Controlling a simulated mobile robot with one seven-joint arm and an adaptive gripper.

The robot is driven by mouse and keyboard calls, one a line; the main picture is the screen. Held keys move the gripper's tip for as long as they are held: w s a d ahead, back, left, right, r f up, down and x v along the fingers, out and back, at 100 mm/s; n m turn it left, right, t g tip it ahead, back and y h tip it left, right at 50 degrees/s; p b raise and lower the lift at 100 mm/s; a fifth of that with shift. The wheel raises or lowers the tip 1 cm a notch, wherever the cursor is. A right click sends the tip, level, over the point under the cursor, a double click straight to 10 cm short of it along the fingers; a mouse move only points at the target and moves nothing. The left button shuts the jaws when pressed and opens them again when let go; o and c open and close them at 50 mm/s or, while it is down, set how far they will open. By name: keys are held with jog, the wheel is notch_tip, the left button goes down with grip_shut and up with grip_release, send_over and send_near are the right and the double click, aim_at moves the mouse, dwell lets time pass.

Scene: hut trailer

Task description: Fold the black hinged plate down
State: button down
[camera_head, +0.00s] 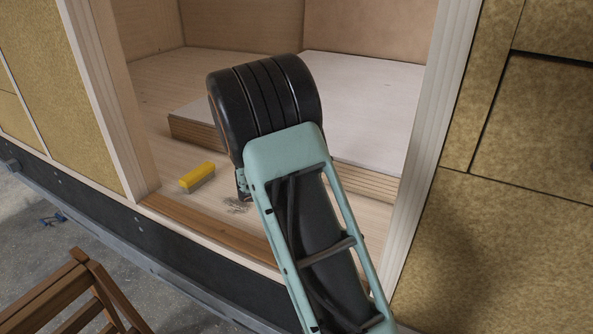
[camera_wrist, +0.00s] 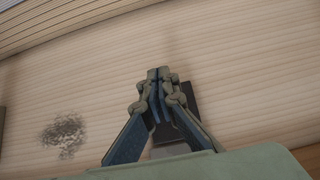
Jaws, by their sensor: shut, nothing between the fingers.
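In the wrist view, a dark, flat, square-cornered plate (camera_wrist: 206,103) shows behind and to the right of my fingers; it looks like the black hinged plate. A paler grey piece (camera_wrist: 170,150) shows below it between the fingers. My fingers hide part of both, so I cannot tell the hinge or how far the plate is tilted. My gripper (camera_wrist: 159,74) is shut and empty, with its tips over the wooden floor, up and left of the plate. In the head view my gripper (camera_head: 243,193) is mostly hidden by my arm, and the plate does not show.
A yellow brush (camera_head: 197,176) lies on the wooden floor, left of my gripper. A patch of dark debris (camera_head: 237,206) lies near it, also in the wrist view (camera_wrist: 64,135). A board stack (camera_head: 365,180) and doorway posts (camera_head: 425,150) flank my arm. A wooden chair (camera_head: 75,290) stands outside.

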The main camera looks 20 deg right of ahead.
notch_tip(320, 180, up, 12)
jog(key=p, duration=0.1)
jog(key=shift+s+a, duration=0.2)
jog(key=shift+a, duration=0.05)
jog(key=shift+f, duration=0.1)
